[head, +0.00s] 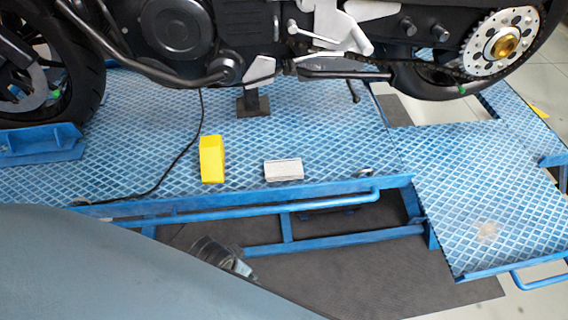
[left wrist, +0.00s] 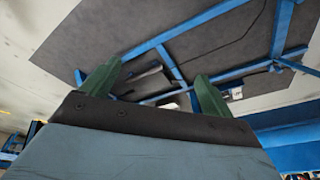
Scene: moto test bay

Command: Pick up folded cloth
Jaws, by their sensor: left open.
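A small light-grey rectangular piece (head: 283,169), which looks like the folded cloth, lies on the blue diamond-patterned platform (head: 330,140) near its front edge. My left gripper (left wrist: 154,79) shows in the left wrist view with two green fingers spread apart. I see nothing held between them. I cannot identify the cloth with certainty in the left wrist view. My right gripper is in neither view.
A yellow block (head: 212,159) stands left of the cloth. A black cable (head: 190,145) runs across the platform. A motorcycle (head: 250,35) overhangs the back. A blue rail (head: 260,211) runs along the front edge. A dark object (head: 214,252) shows below the rail.

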